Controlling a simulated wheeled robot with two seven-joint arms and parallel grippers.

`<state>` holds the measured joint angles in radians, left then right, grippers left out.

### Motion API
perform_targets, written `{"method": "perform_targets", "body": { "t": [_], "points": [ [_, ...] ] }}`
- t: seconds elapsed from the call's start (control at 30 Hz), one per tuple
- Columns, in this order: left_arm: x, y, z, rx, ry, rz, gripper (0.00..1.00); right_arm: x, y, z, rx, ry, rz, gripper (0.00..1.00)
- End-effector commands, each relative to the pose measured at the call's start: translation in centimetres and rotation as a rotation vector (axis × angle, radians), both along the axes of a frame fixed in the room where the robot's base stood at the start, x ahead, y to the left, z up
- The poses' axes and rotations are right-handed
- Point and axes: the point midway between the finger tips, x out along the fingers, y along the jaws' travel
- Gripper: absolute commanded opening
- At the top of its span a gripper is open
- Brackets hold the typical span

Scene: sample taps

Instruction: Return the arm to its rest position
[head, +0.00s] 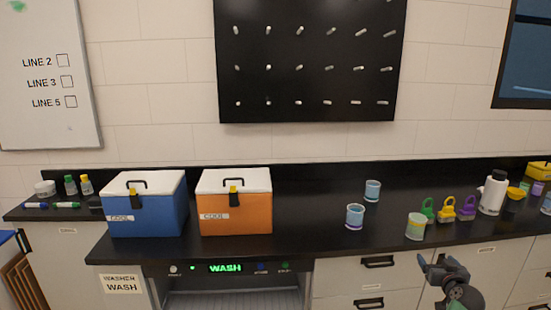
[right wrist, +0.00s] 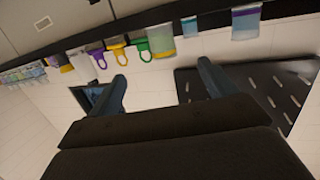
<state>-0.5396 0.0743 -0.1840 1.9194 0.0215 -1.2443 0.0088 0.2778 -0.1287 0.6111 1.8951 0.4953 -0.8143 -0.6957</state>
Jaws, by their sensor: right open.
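My right gripper (head: 444,268) is at the lower right of the head view, in front of the counter's front edge and the drawer fronts. It is open and empty. In the right wrist view its two fingers (right wrist: 160,85) stand wide apart with nothing between them, and the picture is tilted nearly upside down. The row of cups and padlocks shows beyond the fingers, apart from them. My left gripper is not in view.
The black counter (head: 310,243) holds a blue cooler (head: 150,212), an orange cooler (head: 250,215), several cups such as a blue one (head: 355,217), padlocks (head: 447,210) and a white bottle (head: 493,192). A washer (head: 235,268) sits below.

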Motion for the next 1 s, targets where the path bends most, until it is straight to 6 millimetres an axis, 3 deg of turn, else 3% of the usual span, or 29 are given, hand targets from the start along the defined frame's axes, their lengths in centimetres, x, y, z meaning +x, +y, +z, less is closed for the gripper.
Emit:
{"method": "perform_targets", "body": {
  "t": [0.17,0.33,0.57,0.77,1.0],
  "points": [
    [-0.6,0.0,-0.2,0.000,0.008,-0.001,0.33,-0.3,1.3,-1.8,0.000,0.043,0.022,0.84],
    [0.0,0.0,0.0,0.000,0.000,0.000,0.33,-0.9,2.9,-4.1,0.002,0.096,0.049,0.84],
    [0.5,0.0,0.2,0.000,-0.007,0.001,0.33,-2.4,6.1,-8.7,0.007,0.203,0.099,0.84],
    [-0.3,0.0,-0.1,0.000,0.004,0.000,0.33,-5.6,10.8,-15.5,0.015,0.361,0.160,0.84],
    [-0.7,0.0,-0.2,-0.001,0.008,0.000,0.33,-13.2,18.0,-26.0,0.030,0.619,0.236,0.84]
  ]
}}
